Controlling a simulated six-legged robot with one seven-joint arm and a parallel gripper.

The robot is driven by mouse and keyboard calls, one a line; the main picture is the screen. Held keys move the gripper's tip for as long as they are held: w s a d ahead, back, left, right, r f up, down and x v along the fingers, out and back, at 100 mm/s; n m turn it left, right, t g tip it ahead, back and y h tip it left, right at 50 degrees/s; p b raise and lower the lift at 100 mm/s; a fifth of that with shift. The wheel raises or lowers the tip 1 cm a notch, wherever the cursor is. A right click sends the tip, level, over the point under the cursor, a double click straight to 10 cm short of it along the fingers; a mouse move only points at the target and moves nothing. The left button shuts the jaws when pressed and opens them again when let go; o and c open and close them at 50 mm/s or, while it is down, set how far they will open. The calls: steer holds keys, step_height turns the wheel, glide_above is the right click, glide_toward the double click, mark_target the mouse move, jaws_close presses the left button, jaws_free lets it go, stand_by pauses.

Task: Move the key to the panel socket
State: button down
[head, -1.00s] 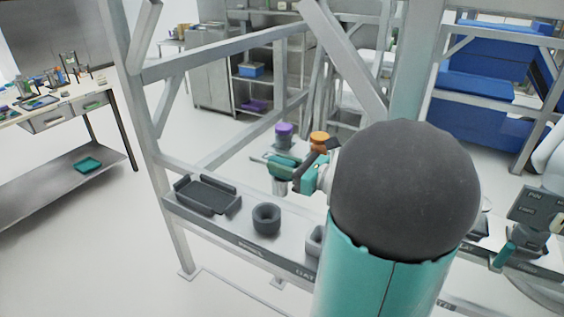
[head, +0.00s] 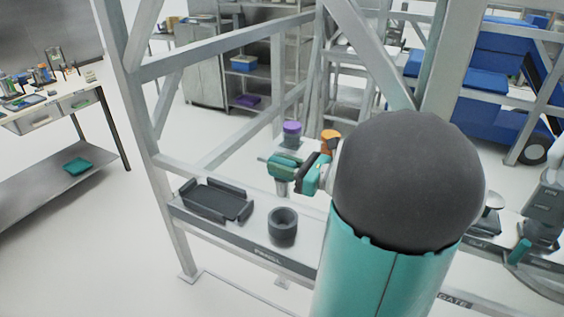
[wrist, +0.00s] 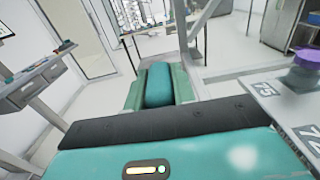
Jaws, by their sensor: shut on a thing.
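My gripper (head: 298,178) is in front of the frame, shut on a teal thing that I take for the key (head: 281,171). In the wrist view a rounded teal piece of the key (wrist: 159,84) sits between the green fingers. The lower end of the key is small and unclear. The panel socket (head: 283,227) is a dark, round, open-topped ring on the grey shelf, above a label that seems to read PANEL. The key is above the shelf and beyond the socket in the head view, apart from it. My arm hides the shelf to the right.
A dark tray (head: 214,201) lies left of the socket. A purple-topped piece (head: 291,130) and an orange piece (head: 330,138) stand behind the gripper. Frame posts and diagonal bars surround the shelf. A workbench (head: 52,112) stands at far left.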

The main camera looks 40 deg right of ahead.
mark_target(283, 189)
steer(key=shift+w+f, duration=0.1)
steer(key=shift+f, duration=0.2)
steer(key=shift+s+d+f, duration=0.1)
steer(key=shift+s+f, duration=0.1)
steer(key=shift+f, duration=3.4)
steer(key=shift+f, duration=2.35)
steer(key=c, duration=0.5)
jaws_free()
